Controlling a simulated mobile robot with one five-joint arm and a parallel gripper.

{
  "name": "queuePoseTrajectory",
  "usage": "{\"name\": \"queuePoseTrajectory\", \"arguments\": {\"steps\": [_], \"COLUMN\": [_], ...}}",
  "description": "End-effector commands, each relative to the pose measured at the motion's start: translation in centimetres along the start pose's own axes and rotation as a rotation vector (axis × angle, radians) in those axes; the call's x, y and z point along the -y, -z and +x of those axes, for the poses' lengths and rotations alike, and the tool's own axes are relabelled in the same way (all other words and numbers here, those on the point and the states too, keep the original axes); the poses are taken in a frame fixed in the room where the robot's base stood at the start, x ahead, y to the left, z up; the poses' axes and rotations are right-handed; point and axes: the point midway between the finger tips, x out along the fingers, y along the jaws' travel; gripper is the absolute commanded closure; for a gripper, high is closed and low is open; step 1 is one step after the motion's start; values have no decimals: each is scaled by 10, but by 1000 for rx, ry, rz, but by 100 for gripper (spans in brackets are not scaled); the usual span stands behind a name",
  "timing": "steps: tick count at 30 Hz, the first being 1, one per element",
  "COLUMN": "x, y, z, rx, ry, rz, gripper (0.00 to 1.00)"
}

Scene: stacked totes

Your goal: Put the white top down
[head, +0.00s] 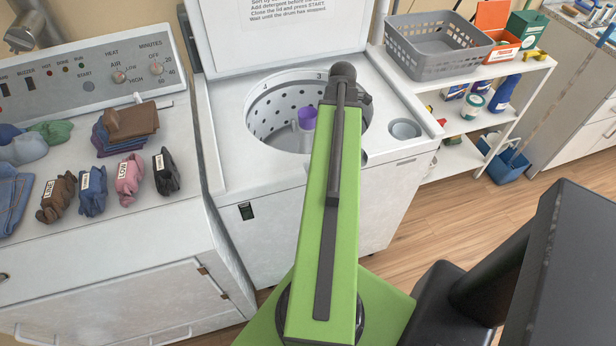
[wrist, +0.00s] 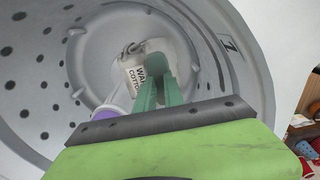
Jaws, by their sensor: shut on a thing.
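The white top (wrist: 180,50) is a bundled pale cloth inside the washer drum in the wrist view. It carries a tag (wrist: 134,78) with partly covered print, "WA…" and "COTTON". My gripper (wrist: 157,78) has green fingers shut on the white top, over the drum floor. I cannot tell whether the cloth touches the floor. In the head view my green arm reaches over the open washer (head: 225,150) and hides the gripper and the white top. The drum (head: 262,122) has a perforated metal wall.
A purple-capped post (head: 307,118) stands in the drum, close to my gripper in the wrist view (wrist: 104,113). The washer lid (head: 275,45) stands open behind. Tagged brown, blue, pink and black bundles (head: 128,178) lie on the left machine. A grey basket (head: 440,62) sits on the right shelf.

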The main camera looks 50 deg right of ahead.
Motion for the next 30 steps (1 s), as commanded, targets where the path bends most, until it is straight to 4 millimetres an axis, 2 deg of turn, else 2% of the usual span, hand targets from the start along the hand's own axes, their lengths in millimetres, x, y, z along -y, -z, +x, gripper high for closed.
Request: {"name": "queuePoseTrajectory", "arguments": {"steps": [1, 8, 16, 18, 23, 30], "x": [0, 0, 0, 0, 0, 0], "y": [0, 0, 0, -1, -1, -1], "z": [10, 14, 69, 75, 74, 112], "rx": [0, 0, 0, 0, 0, 0], "ry": [0, 0, 0, 0, 0, 0], "rz": [0, 0, 1, 1, 1, 2], "gripper": [100, 100, 100, 100, 100, 100]}}
